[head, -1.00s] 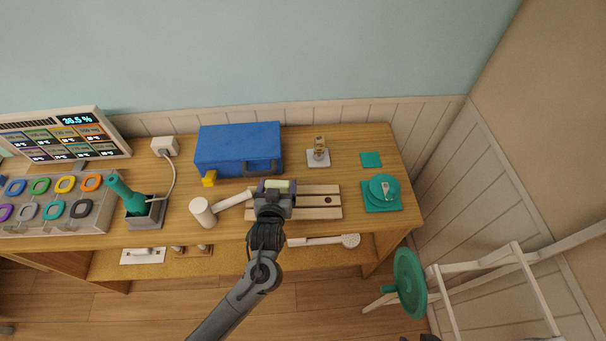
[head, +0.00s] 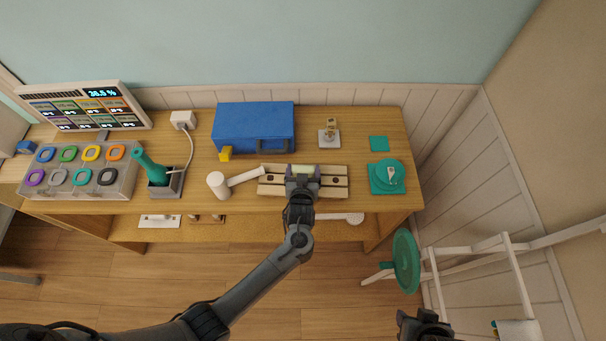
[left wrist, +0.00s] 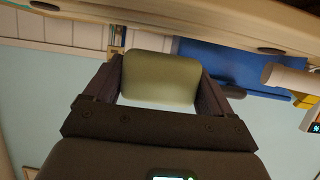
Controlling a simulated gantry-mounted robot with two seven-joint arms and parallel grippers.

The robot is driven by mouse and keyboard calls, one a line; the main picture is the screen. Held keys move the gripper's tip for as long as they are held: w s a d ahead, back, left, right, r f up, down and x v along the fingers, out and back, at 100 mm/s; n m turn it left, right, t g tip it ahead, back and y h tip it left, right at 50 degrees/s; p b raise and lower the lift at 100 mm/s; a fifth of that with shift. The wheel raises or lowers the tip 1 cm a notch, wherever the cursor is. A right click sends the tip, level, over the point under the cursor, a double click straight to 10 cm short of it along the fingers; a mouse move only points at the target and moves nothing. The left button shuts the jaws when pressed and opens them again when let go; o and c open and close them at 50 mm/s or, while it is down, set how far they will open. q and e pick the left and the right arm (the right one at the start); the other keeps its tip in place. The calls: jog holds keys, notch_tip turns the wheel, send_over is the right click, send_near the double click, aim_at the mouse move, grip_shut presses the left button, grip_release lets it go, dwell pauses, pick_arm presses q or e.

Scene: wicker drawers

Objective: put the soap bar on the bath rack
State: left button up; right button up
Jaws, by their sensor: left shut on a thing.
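The pale green soap bar (head: 303,170) is between the fingers of my left gripper (head: 303,174), which is shut on it. In the left wrist view the soap bar (left wrist: 162,75) fills the gap between the dark fingers. The bath rack (head: 272,188), a light wooden slatted board with dark round spots, lies on the desk under the gripper. My gripper and arm hide its middle. In the left wrist view the rack's edge (left wrist: 205,18) runs across the top. I cannot tell whether the soap touches the rack. My right gripper (head: 425,325) shows only partly at the bottom edge, its fingers unclear.
A white mallet-like object (head: 219,185) lies just left of the rack. A blue case (head: 253,125) stands behind it. A small brass-topped stand (head: 329,136) and a teal round item (head: 388,178) are to the right.

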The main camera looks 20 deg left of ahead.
pick_arm(q)
jog(key=shift+f, duration=1.05)
jog(key=shift+f, duration=0.15)
jog(key=o, duration=0.9)
